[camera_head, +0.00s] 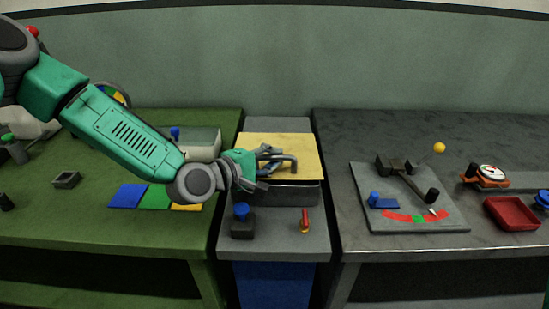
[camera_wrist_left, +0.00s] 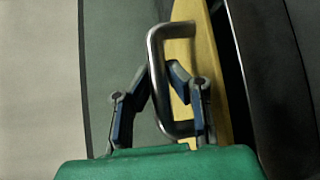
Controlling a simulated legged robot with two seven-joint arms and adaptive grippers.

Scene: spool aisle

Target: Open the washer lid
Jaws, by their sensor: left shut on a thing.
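The washer is a dark grey box (camera_head: 292,194) on the grey middle stand, with a yellow lid (camera_head: 300,145) on top. My left gripper (camera_head: 266,166) reaches in from the left over the lid. In the left wrist view its fingers (camera_wrist_left: 161,82) are closed around the handle's bar. My right gripper is not in view.
A blue-topped knob block (camera_head: 242,227) and a red lever (camera_head: 305,222) sit in front of the washer. A green table (camera_head: 90,225) with coloured tiles is on the left. A dark table on the right holds a gauge board (camera_head: 430,226) and a red tray (camera_head: 512,214).

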